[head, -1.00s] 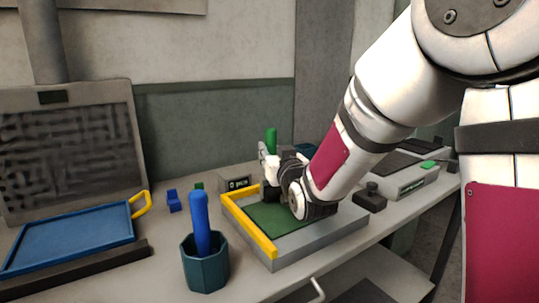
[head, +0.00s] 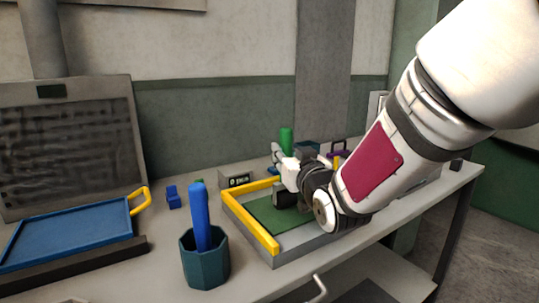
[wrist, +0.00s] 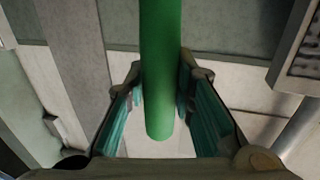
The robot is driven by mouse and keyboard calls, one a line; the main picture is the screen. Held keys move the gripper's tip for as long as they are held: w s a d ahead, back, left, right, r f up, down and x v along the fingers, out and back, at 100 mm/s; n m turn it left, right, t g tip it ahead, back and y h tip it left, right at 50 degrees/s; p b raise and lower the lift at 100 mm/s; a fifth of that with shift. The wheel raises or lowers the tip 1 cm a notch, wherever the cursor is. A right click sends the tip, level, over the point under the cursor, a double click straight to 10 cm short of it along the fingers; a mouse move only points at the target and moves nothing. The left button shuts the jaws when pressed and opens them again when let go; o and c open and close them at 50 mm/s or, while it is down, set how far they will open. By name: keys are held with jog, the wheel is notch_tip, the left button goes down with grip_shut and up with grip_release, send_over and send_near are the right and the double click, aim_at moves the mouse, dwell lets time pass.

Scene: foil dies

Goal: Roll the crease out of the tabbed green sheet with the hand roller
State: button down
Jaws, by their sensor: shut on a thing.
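The green sheet (head: 268,217) lies flat on a grey plate (head: 305,243) inside a yellow corner fence (head: 250,228). My gripper (head: 283,163) is over the sheet's right part and shut on the green handle of the hand roller (head: 286,139). The handle (wrist: 160,70) runs between both fingers of my gripper (wrist: 160,95) in the wrist view. A dark cylinder, seemingly the roller's drum, is low over the sheet; I cannot tell if it touches. My gripper and arm hide the sheet's right side. The crease and tab cannot be made out.
A teal cup (head: 205,262) with a blue-handled tool (head: 200,215) stands left of the plate, near the front. A blue tray (head: 70,238) with a yellow handle is farther left. Small blue blocks (head: 173,197) and a display box (head: 237,180) stand behind.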

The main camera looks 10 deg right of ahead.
jog(key=shift+w+a+f+b, duration=0.15)
jog(key=shift+w+b, duration=0.25)
jog(key=shift+b, duration=0.3)
jog(key=shift+w+a+b, duration=0.1)
jog(key=shift+w+b, duration=0.3)
jog(key=shift+b, duration=0.3)
jog(key=w, duration=0.1)
jog(key=w+a+b, duration=0.1)
jog(key=w, duration=0.1)
jog(key=w+b, duration=0.1)
jog(key=w, duration=0.1)
jog(key=shift+a+r, duration=0.3)
jog(key=shift+a, duration=0.05)
notch_tip(320, 180, up, 8)
jog(key=p, duration=0.3)
jog(key=shift+p, duration=0.4)
jog(key=shift+s+d, duration=0.1)
